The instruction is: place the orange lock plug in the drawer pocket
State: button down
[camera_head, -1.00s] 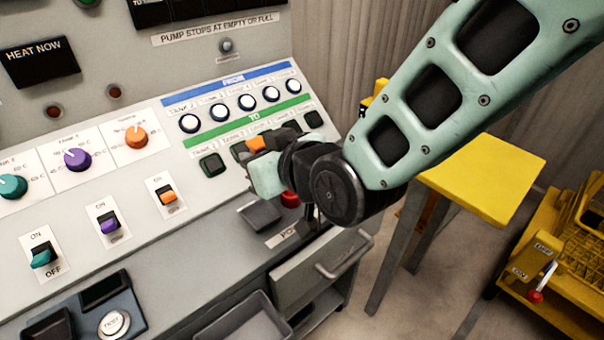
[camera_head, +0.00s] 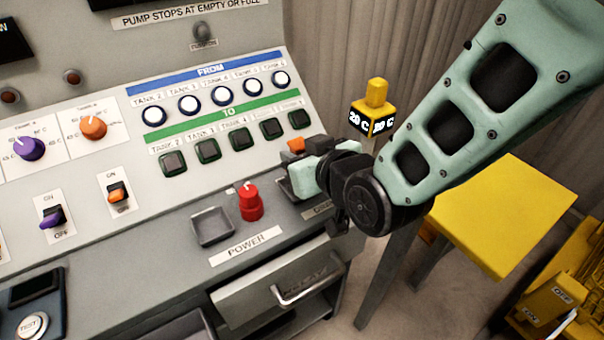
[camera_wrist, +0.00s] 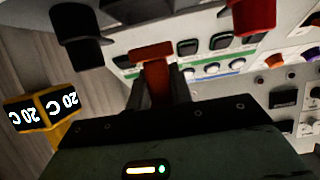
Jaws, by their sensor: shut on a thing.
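The orange lock plug (camera_head: 296,146) is held at the tip of my gripper (camera_head: 305,160), above the right end of the grey console. In the wrist view the orange plug (camera_wrist: 152,58) sticks out from between the dark jaws (camera_wrist: 158,92), which are shut on it. A drawer front (camera_head: 265,288) with a bar handle (camera_head: 300,287) sits low on the console, below and left of my gripper. I cannot tell how far the drawer is open, and no pocket inside it shows.
A red knob (camera_head: 250,205) stands left of my gripper, beside a shallow square tray (camera_head: 212,228) and the POWER label. A second tray (camera_head: 287,188) lies partly under my gripper. Behind stand a yellow 20 C block (camera_head: 373,115) and a yellow table (camera_head: 500,210).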

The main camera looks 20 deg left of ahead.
jog(key=shift+f, duration=2.1)
jog(key=shift+f+b, duration=0.2)
jog(key=shift+b, duration=0.25)
jog(key=c, duration=1.3)
grip_release()
jog(key=shift+o, duration=0.2)
jog(key=shift+r, duration=0.1)
jog(key=shift+s+r+p, duration=0.1)
jog(key=shift+r+p, duration=0.15)
jog(key=shift+p, duration=0.1)
jog(key=p+v, duration=0.8)
jog(key=v, duration=0.3)
jog(key=shift+s+d+p, duration=0.25)
jog(key=shift+d+p, duration=0.05)
jog(key=shift+d, duration=0.05)
